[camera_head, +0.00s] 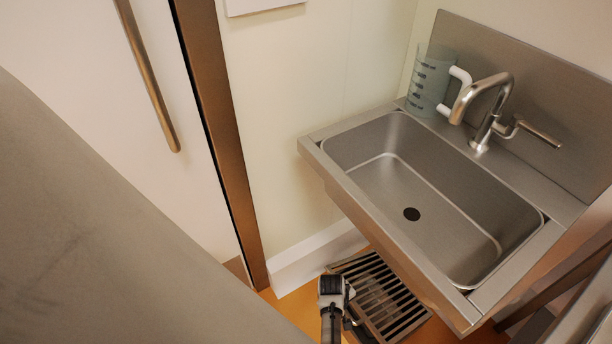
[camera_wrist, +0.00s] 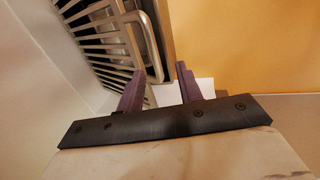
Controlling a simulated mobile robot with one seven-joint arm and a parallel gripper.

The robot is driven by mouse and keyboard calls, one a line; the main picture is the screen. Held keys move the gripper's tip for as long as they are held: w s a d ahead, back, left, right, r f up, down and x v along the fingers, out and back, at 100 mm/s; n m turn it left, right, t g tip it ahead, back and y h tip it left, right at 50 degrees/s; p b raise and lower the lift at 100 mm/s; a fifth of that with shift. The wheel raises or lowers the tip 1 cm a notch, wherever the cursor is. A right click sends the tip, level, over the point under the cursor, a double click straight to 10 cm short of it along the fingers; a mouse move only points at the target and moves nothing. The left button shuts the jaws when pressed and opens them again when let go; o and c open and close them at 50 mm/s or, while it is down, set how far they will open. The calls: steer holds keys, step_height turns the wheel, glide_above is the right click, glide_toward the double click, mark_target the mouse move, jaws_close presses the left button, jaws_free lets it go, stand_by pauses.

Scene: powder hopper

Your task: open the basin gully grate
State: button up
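The gully grate (camera_head: 385,295) is a dark slatted metal panel low at the floor, partly hidden under the basin (camera_head: 430,190). In the wrist view the slatted grate (camera_wrist: 95,28) fills the upper left, with a metal loop handle (camera_wrist: 153,45) along its edge. My gripper (camera_head: 349,291) is at the grate's left near side in the head view. In the wrist view my gripper (camera_wrist: 160,70) has its two purple fingers apart, with the handle's near end appearing between their tips. I cannot tell whether either finger touches the handle.
A faucet (camera_head: 485,110) and a clear measuring jug (camera_head: 430,82) stand at the back of the basin. A wall with a white baseboard (camera_head: 315,257) is close left of the grate. Orange floor (camera_wrist: 250,45) lies open right of the handle in the wrist view.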

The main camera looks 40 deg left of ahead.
steer(key=w+a+r+t+y+b, duration=0.2)
steer(key=w+a+r+t+y, duration=0.1)
steer(key=a+r, duration=0.7)
steer(key=w+a+r+t+y+b, duration=0.2)
steer(key=w+a+r+t+y, duration=0.2)
steer(key=a+r, duration=0.6)
steer(key=shift+w+r+y, duration=0.5)
steer(key=shift+w+r, duration=0.15)
steer(key=shift+r, duration=3)
